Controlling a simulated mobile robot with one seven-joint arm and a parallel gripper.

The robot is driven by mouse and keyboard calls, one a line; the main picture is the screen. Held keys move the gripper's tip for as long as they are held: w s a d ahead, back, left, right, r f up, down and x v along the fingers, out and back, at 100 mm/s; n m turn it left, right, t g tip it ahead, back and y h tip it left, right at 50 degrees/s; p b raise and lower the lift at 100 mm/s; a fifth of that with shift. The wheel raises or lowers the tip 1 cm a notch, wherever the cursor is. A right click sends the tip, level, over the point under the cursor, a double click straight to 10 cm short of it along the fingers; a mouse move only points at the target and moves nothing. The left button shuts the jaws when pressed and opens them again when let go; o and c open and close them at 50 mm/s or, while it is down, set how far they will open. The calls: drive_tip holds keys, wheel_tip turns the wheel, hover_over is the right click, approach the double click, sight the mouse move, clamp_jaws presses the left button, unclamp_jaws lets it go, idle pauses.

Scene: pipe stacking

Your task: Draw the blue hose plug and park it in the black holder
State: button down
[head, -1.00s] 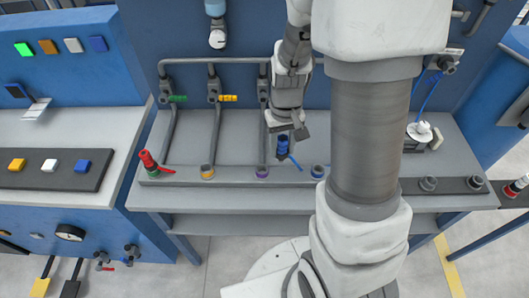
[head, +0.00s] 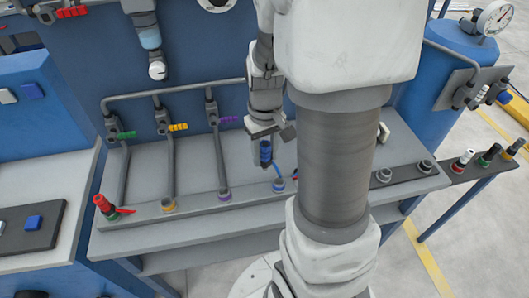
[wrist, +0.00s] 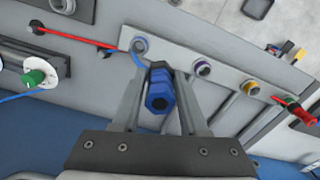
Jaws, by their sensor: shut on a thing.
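My gripper (head: 266,140) is shut on the blue hose plug (head: 265,152), which hangs upright below the fingers with a short blue hose. In the wrist view the plug (wrist: 159,92) sits between both fingers. It is clear of the sockets, above and slightly behind the front rail. The blue-ringed socket (head: 278,185) just in front of it is empty; it also shows in the wrist view (wrist: 139,44). A dark strip with two grey sockets (head: 384,175) lies to the right, partly behind my arm; I cannot tell whether this is the black holder.
The front rail also has an empty purple socket (head: 224,194), an empty yellow socket (head: 169,204) and a red plug (head: 104,206) seated at the left end. Upright pipes stand behind. A dark shelf at right carries several plugs (head: 484,155). A blue tank (head: 452,85) stands at back right.

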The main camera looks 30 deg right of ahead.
drive_tip(key=shift+r+p, duration=2.85)
drive_tip(key=shift+r, duration=0.95)
drive_tip(key=shift+f, duration=0.1)
